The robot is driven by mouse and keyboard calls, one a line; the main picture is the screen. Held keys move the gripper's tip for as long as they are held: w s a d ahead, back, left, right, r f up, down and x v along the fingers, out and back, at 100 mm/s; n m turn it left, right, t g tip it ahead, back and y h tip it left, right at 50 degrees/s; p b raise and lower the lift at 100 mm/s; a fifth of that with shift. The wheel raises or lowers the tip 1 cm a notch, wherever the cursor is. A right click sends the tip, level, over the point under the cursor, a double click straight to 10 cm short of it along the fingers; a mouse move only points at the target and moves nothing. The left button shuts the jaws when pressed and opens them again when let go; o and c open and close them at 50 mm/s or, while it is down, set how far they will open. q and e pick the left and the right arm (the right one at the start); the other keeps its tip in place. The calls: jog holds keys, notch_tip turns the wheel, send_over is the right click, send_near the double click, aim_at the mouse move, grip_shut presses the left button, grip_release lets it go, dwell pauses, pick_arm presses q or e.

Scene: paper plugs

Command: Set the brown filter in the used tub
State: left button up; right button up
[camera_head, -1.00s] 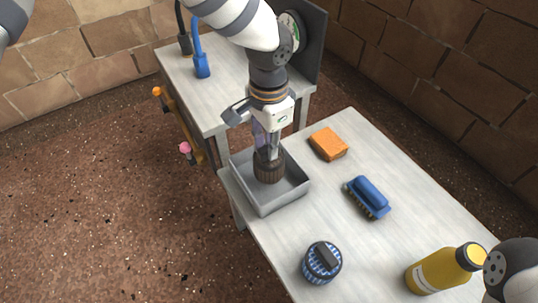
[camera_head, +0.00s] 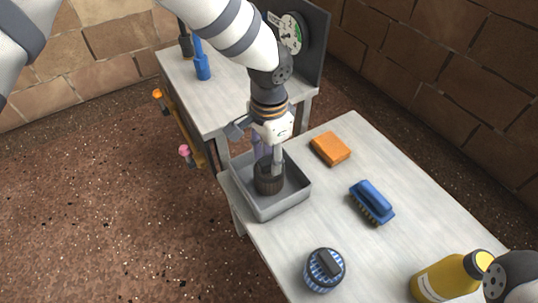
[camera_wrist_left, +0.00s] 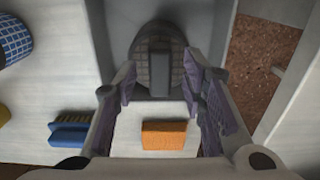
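The brown filter (camera_head: 268,181), a dark ribbed cylinder with a grey grip bar on top, stands inside the grey tub (camera_head: 287,204) on the near table. My left gripper (camera_head: 268,160) is over the filter, pointing down into the tub. In the left wrist view the filter (camera_wrist_left: 142,72) shows beyond the fingers, with its grip bar between them. The fingers of my left gripper (camera_wrist_left: 160,78) are spread, with gaps on both sides of the bar. The filter's underside is hidden.
On the near table are an orange sponge (camera_head: 331,149), a blue brush (camera_head: 372,202), a blue checkered filter (camera_head: 323,269) and a yellow bottle (camera_head: 450,277). A second table (camera_head: 225,95) with a gauge panel (camera_head: 305,45) stands behind.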

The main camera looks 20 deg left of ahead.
pick_arm(q)
notch_tip(320, 180, up, 12)
jog(key=p, duration=0.3)
